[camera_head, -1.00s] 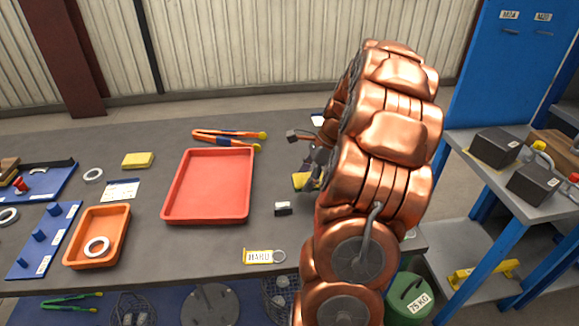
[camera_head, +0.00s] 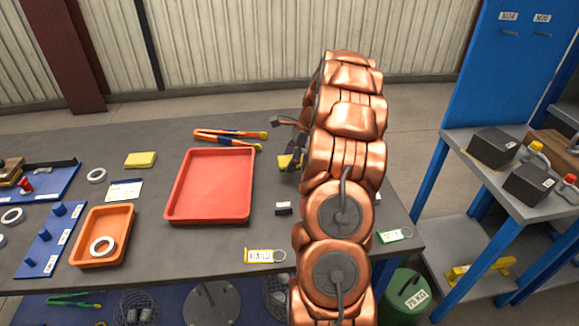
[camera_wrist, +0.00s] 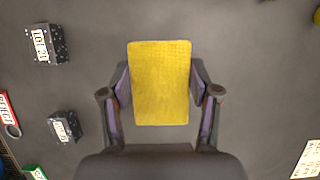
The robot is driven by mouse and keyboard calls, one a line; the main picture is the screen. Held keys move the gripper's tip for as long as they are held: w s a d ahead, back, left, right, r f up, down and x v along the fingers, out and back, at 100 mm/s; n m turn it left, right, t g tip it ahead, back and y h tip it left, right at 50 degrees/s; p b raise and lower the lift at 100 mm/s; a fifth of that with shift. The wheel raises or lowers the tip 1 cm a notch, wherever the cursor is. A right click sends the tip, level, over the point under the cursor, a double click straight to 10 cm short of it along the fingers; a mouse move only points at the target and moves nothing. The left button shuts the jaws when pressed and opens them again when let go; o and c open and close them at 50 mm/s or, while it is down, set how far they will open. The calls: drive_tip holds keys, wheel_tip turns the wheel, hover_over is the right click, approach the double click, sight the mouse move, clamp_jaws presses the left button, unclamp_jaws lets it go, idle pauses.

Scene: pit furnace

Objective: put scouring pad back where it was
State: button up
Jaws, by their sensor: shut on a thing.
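A yellow scouring pad (camera_wrist: 160,83) sits between the two fingers of my gripper (camera_wrist: 160,88) in the wrist view, gripped by its sides. In the head view, the held pad (camera_head: 286,162) and my gripper (camera_head: 293,155) are right of the red tray, partly hidden by my copper arm. The pad looks to be over the grey tabletop; I cannot tell its exact height. A second yellow pad (camera_head: 140,160) lies flat on the table, left of the red tray.
The red tray (camera_head: 210,187) lies mid-table, with orange-handled tongs (camera_head: 228,139) behind it. A small dark block (camera_head: 283,208) and a yellow tag (camera_head: 262,256) lie in front of my gripper. The wrist view shows two dark labelled blocks (camera_wrist: 46,44) at left and clear table around the pad.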

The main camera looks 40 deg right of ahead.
sight(290, 174)
drive_tip(key=shift+w+f+p, duration=0.15)
drive_tip(key=shift+f+p, duration=0.5)
drive_tip(key=shift+f, duration=1.1)
drive_tip(key=shift+f, duration=0.2)
drive_tip(key=o, duration=1.1)
drive_tip(key=shift+r, duration=0.1)
drive_tip(key=b+v, duration=0.3)
drive_tip(key=v, duration=0.9)
drive_tip(key=shift+w+r, duration=0.1)
